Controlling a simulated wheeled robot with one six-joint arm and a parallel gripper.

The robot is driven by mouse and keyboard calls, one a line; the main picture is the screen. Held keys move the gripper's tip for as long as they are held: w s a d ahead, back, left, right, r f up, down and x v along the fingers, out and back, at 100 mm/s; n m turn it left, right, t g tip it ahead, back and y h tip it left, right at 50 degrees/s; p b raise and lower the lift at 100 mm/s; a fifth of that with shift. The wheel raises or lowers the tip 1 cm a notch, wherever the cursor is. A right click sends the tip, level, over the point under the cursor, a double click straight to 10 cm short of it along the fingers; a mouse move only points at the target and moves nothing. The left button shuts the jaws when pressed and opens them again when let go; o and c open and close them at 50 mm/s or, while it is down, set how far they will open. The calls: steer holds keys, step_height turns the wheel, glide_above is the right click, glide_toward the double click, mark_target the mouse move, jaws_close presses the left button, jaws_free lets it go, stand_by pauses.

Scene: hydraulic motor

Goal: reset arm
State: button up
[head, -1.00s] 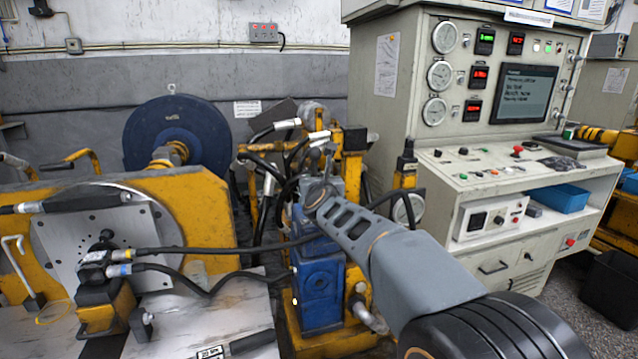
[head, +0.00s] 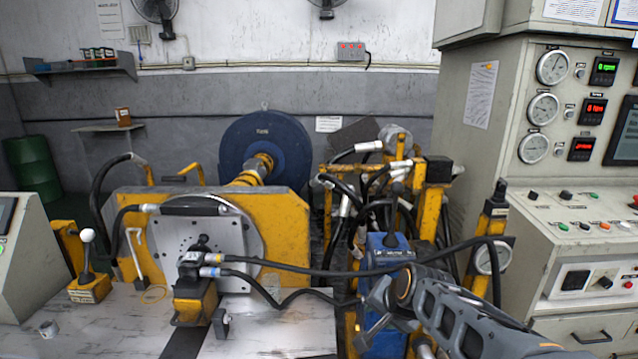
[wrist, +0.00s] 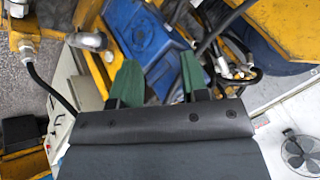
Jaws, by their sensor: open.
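My gripper shows in the wrist view (wrist: 160,78) with its two green-padded fingers spread apart and nothing between them. Beyond the fingers lies a blue block (wrist: 138,32) of machinery, apart from them as far as I can tell. In the head view my grey arm reaches in from the lower right, in front of the blue hydraulic unit (head: 388,250) on a yellow frame. The arm hides the lower part of that unit. I cannot make out the fingertips clearly in the head view.
A steel work table (head: 270,335) lies at the front left, with a yellow mounting plate (head: 285,215) behind it. Black hoses (head: 330,272) run from the plate's fitting toward the blue unit, close to my arm. A control cabinet (head: 570,235) stands at the right.

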steer(key=s+d+r+n+g+h+p, duration=0.2)
steer(key=s+d+r+n+p, duration=0.1)
steer(key=s+r+n+p, duration=0.4)
steer(key=s+r+p, duration=0.1)
steer(key=s+p, duration=0.2)
steer(key=s, duration=0.3)
steer(key=shift+s+r+g, duration=0.3)
steer(key=shift+s+g, duration=0.05)
steer(key=shift+g, duration=0.05)
steer(key=shift+s, duration=0.1)
stand_by(0.4)
